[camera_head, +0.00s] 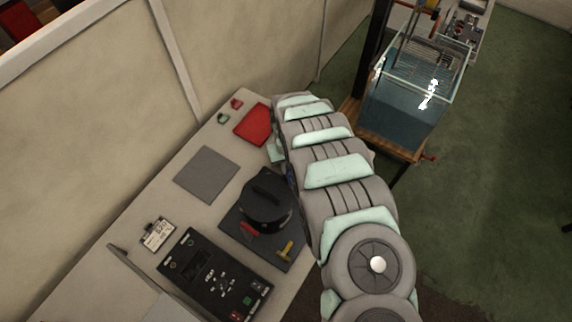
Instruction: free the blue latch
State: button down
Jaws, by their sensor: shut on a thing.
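A black round cylinder (266,205) with a raised handle on its lid sits on a dark square mat (236,232). A red latch (249,230) lies at its front left and a yellow latch (285,250) at its front right. A small dark bluish patch (290,177) shows at the edge of my arm, behind the cylinder; I cannot tell whether it is the blue latch. My arm covers the area to the cylinder's right. My gripper is hidden behind the arm, so its fingers and whatever they touch do not show.
A grey pad (206,174) and a red pad (253,124) lie toward the back. A glass tank (405,105) stands beyond my arm. A wall borders the table's left.

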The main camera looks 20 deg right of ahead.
jog(key=n, duration=0.3)
jog(key=shift+d+n+p, duration=0.25)
jog(key=shift+n+p, duration=0.05)
jog(key=shift+n, duration=0.1)
jog(key=shift+d+n, duration=0.2)
jog(key=shift+n, duration=1.7)
jog(key=shift+w, duration=0.1)
jog(key=c, duration=1.5)
grip_release()
notch_tip(320, 180, up, 11)
jog(key=shift+f, duration=0.1)
